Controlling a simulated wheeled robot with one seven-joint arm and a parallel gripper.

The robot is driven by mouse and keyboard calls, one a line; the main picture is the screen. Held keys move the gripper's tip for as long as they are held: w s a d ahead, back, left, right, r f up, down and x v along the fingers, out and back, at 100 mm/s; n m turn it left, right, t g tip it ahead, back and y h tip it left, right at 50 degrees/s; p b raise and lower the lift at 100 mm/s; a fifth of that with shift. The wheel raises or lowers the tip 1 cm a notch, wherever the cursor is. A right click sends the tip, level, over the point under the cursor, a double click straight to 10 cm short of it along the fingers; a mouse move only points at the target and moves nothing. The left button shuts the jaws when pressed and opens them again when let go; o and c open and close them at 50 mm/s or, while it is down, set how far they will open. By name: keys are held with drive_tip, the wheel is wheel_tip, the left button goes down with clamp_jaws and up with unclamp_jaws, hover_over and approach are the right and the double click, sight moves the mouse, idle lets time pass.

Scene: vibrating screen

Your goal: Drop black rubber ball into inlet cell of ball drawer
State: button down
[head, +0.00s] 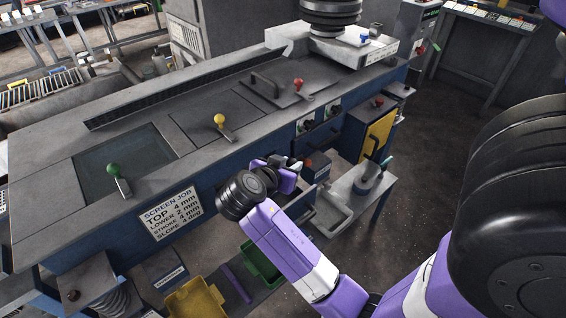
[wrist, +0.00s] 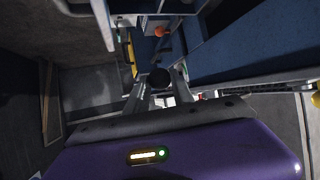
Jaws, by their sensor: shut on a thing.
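The black rubber ball (wrist: 160,78) shows in the wrist view, held between the two fingertips of my gripper (wrist: 158,86). The ball is too small and dark to make out clearly there. An open grey drawer-like tray (head: 345,222) sits low, just right of my gripper; I cannot tell if it is the ball drawer. No inlet cell can be made out.
The long blue machine (head: 140,213) has green (head: 114,169), yellow (head: 219,120) and red (head: 298,84) knobs on top. A yellow bin (head: 195,300) and a green bin (head: 262,262) lie below its front. A grey side stand (head: 362,190) is at right. Open floor lies further right.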

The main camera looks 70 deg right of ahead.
drive_tip(key=shift+f+b, duration=2)
drive_tip(key=shift+f, duration=0.85)
drive_tip(key=c, duration=1)
unclamp_jaws()
drive_tip(key=shift+a+r, duration=0.1)
drive_tip(key=shift+a, duration=0.05)
drive_tip(key=v, duration=0.7)
drive_tip(key=shift+a+r, duration=0.15)
drive_tip(key=shift+a, duration=0.1)
